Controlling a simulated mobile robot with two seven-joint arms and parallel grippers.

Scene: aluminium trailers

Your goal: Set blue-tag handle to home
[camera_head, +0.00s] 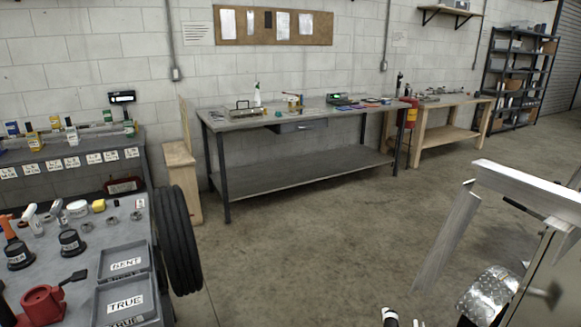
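I cannot pick out the blue-tag handle with certainty. On the shelf at the left, small upright pieces with blue and yellow parts stand in a row, among them a blue one (12,128). On the grey bench below, a handle with an orange grip (6,227), a white-topped one (32,217) and a blue-grey one (57,211) stand near black bases. Their tags are too small to read. Neither gripper can be made out. A small black and white part shows at the bottom edge, and I cannot tell what it is.
Grey trays marked BENT (125,264) and TRUE (126,304) lie on the left bench near a red vise (42,302). A tire (178,240) stands beside it. A long workbench (300,175) lines the wall. An aluminium frame (520,190) blocks the right. The middle floor is clear.

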